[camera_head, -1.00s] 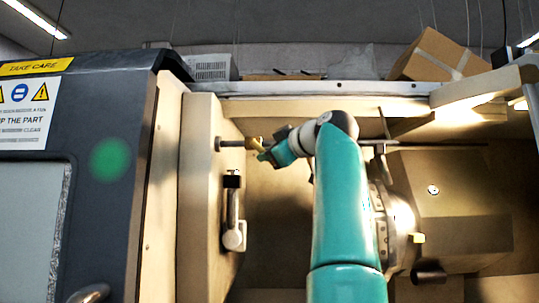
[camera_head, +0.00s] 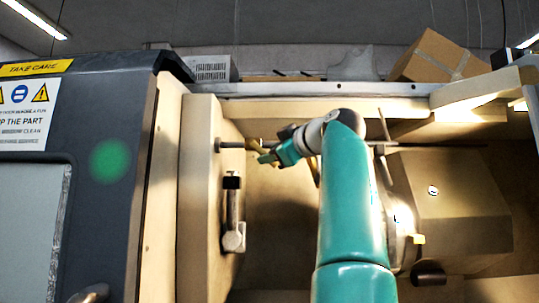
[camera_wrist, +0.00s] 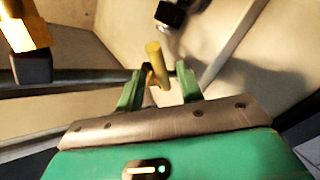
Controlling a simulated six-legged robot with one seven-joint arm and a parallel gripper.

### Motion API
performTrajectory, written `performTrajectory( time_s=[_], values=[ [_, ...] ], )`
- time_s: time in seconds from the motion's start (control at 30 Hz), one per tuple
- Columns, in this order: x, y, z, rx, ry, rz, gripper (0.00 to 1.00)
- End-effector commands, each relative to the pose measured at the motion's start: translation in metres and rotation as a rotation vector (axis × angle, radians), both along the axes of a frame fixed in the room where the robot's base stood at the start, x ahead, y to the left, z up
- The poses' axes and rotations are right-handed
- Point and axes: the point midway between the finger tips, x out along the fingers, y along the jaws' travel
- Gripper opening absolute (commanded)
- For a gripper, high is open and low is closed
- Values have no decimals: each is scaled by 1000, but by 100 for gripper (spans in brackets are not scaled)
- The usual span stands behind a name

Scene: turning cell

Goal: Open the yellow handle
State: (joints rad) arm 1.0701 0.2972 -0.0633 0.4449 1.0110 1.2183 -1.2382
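The yellow handle (camera_head: 253,145) sits at the end of a grey rod that sticks out from the pale panel in the head view, partly hidden by my gripper. In the wrist view, the yellow handle (camera_wrist: 157,62) is a short, round bar, nearly upright in the picture. My gripper (camera_head: 264,157) is just right of and below it in the head view. In the wrist view, my gripper (camera_wrist: 159,78) has its two green fingers apart, one on each side of the handle's lower part. A gap shows beside each finger, and I see no firm contact.
A grey lever with a black top (camera_head: 232,208) is on the pale panel below the rod. A machine head (camera_head: 450,205) stands at the right. A cardboard box (camera_head: 435,57) lies on the back ledge. A dark door (camera_head: 105,215) with warning labels fills the left.

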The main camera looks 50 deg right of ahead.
Motion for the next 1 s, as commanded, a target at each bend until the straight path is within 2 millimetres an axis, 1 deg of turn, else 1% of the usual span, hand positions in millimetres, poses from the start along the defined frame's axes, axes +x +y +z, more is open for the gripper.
performTrajectory(
  time_s=[0.07,0.4,0.53,0.6,0.7,0.97,1.0],
  values=[
    [-12,4,2,0,-2,-2,37],
    [-84,18,9,-1,-1,-5,37],
    [-105,22,11,-1,-2,-3,37],
    [-112,24,11,0,-1,-2,37],
    [-118,25,12,0,-3,-1,37],
    [-119,26,12,0,-2,0,37],
    [-119,26,12,0,-2,0,31]
  ],
)
